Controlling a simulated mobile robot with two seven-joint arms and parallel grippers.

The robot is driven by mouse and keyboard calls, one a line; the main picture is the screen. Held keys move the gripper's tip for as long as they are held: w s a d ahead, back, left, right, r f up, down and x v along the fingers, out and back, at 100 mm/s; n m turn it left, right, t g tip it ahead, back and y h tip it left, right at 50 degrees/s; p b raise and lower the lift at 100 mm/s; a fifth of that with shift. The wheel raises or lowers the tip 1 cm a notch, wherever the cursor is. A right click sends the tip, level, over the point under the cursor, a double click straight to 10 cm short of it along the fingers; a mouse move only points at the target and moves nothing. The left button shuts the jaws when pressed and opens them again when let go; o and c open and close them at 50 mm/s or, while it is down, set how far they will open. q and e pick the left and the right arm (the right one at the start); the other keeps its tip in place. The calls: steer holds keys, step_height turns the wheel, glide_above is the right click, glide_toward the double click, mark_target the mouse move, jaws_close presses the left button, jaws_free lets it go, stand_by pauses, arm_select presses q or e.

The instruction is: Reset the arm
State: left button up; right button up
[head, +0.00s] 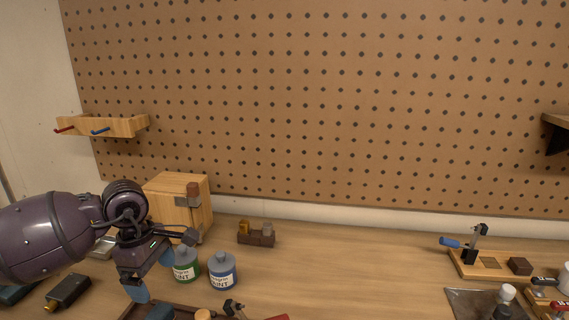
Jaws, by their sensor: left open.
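My left arm comes in from the left edge, and its left gripper (168,265) is over the left part of the workbench. The gripper is open, with one finger pointing down and the other toward the right. Nothing shows between the fingers. Just right of it stand a green-labelled paint bottle (187,266) and a blue-labelled paint bottle (222,270), both upright; I cannot tell whether the gripper touches the green one. My right gripper is not in view.
A wooden box (172,207) stands behind my gripper. A small brown block holder (256,235) is right of it. A wooden board with a blue-handled clamp (469,252) is at right. A wooden shelf with pegs (110,125) hangs on the pegboard (330,100). The bench middle (350,270) is clear.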

arm_select(q)
steer(key=s+d+n+h, duration=0.2)
steer(key=d+h, duration=0.3)
steer(key=d, duration=0.3)
steer(key=s+d+n+h, duration=0.1)
steer(key=s+d+h, duration=0.2)
steer(key=d+h, duration=0.35)
steer(key=d+r+n+t+h, duration=0.4)
steer(key=r+n+t+h, duration=0.15)
steer(key=n+t, duration=0.5)
steer(key=s+a+f+n+t+y, duration=0.1)
steer(key=a+f+n+t+y, duration=0.15)
steer(key=a+n+y, duration=0.6)
steer(key=s+a+f+n+t+y, duration=0.15)
steer(key=f+n+y, duration=0.3)
steer(key=n, duration=0.85)
steer(key=a+f+n+t+y, duration=0.1)
steer(key=a+f+n+y, duration=0.2)
steer(key=a+n+y, duration=0.5)
steer(key=s+d+f+n+g+h, duration=0.1)
steer(key=s+f+n+g, duration=0.5)
steer(key=s, duration=0.4)
steer(key=s+d+f+n+g+h, duration=0.1)
steer(key=s+f+n+g, duration=0.5)
steer(key=s, duration=0.4)
steer(key=w+f+m+t, duration=0.1)
steer(key=w+f+t, duration=0.6)
steer(key=f, duration=0.4)
steer(key=shift+t+h, duration=0.3)
steer(key=shift+t, duration=0.05)
